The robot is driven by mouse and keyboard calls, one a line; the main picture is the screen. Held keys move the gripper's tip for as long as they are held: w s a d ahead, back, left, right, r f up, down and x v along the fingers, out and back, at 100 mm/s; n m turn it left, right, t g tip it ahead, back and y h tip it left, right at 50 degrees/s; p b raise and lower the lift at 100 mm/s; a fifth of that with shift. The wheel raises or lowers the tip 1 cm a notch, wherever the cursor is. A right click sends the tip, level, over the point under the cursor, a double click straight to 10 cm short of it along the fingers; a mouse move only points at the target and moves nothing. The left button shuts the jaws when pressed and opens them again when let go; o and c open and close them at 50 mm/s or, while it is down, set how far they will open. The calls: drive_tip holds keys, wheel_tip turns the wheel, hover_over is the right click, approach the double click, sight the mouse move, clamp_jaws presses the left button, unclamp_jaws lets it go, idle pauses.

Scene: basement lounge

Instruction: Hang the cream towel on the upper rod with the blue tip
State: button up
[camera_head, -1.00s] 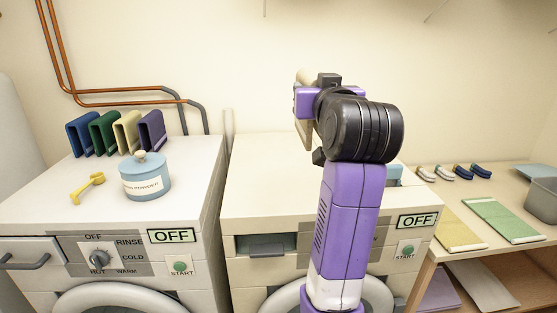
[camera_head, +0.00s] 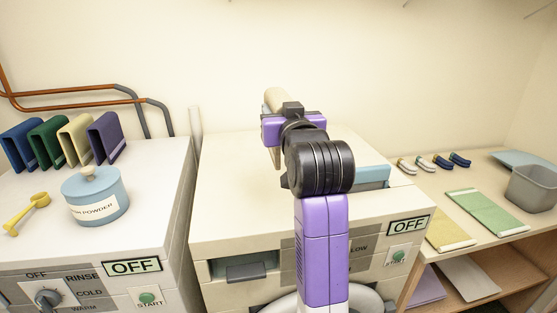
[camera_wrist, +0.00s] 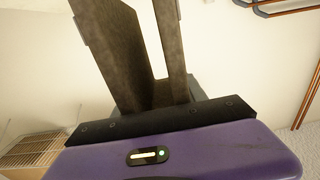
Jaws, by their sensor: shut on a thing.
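My gripper (camera_head: 278,118) is raised above the right-hand white machine and is shut on a cream folded piece, which I take to be the cream towel (camera_head: 274,98). In the wrist view the towel (camera_wrist: 115,50) looks brown in shadow, as a wide panel and a narrow panel with a gap between, joined near the gripper. No rod with a blue tip can be made out; only faint short marks show at the top edge of the head view.
The left machine (camera_head: 150,190) carries blue, green, pale yellow and purple folded towels, a blue powder jar (camera_head: 95,195) and a yellow scoop (camera_head: 30,213). Copper pipes (camera_head: 60,103) run along the wall. A bench (camera_head: 480,175) at right holds folded cloths and a grey bin (camera_head: 532,187).

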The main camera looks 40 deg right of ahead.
wheel_tip(320, 180, down, 12)
idle(0.5)
drive_tip(key=shift+r, duration=0.1)
drive_tip(key=o, duration=1.5)
drive_tip(key=b+v, duration=0.1)
drive_tip(key=v, duration=1.1)
